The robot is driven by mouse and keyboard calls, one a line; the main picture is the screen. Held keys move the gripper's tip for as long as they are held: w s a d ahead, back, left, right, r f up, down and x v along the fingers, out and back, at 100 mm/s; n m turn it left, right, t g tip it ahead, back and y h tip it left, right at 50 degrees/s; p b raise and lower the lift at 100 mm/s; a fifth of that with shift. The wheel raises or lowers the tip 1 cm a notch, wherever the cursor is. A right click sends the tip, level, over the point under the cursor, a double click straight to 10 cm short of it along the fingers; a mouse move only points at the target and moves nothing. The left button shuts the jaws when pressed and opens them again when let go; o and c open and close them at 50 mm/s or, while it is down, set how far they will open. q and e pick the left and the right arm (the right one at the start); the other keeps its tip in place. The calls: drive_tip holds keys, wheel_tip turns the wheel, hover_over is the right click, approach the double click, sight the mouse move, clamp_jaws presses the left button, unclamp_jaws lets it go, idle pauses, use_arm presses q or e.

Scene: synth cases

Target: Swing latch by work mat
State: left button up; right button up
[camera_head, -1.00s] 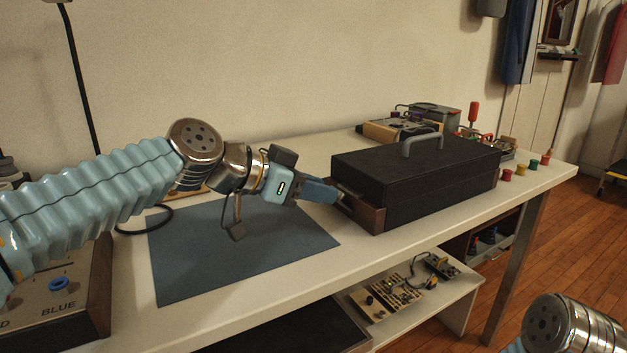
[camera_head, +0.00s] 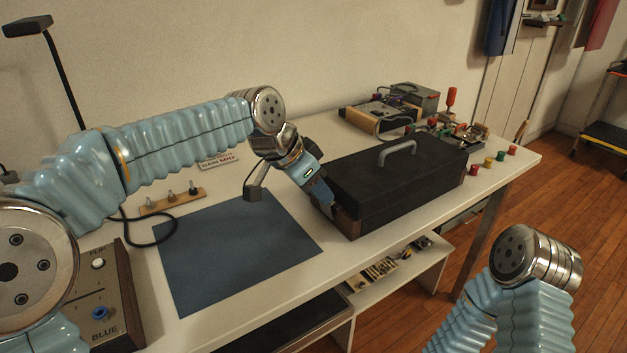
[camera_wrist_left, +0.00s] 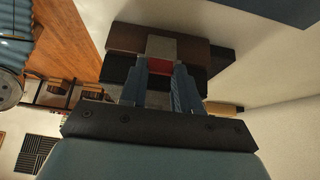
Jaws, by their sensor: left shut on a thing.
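A black case (camera_head: 400,185) with a grey top handle (camera_head: 397,152) and brown wooden end parts stands closed on the white table. The blue-grey work mat (camera_head: 235,255) lies flat to its left. My left gripper (camera_head: 328,203) reaches down to the case's end nearest the mat. In the left wrist view its two blue fingers (camera_wrist_left: 160,82) are shut on a small latch with a red part (camera_wrist_left: 160,65), below a pale metal plate (camera_wrist_left: 161,47) on the case (camera_wrist_left: 127,38). The fingers hide most of the latch. My right arm shows at lower right; its gripper is out of view.
A wooden strip with several toggles (camera_head: 172,202) and a dark cable lie behind the mat. A switch box (camera_head: 125,290) stands at front left. Electronic boxes (camera_head: 385,112) and coloured knobs (camera_head: 490,162) lie beyond the case. A lower shelf (camera_head: 400,275) holds circuit boards.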

idle(0.4)
use_arm(q)
drive_tip(key=o, duration=1.1)
drive_tip(key=shift+c, duration=0.2)
drive_tip(key=shift+r, duration=0.15)
drive_tip(key=v, duration=1.3)
drive_tip(key=shift+a+r, duration=0.15)
drive_tip(key=shift+r, duration=0.1)
drive_tip(key=shift+s, duration=0.1)
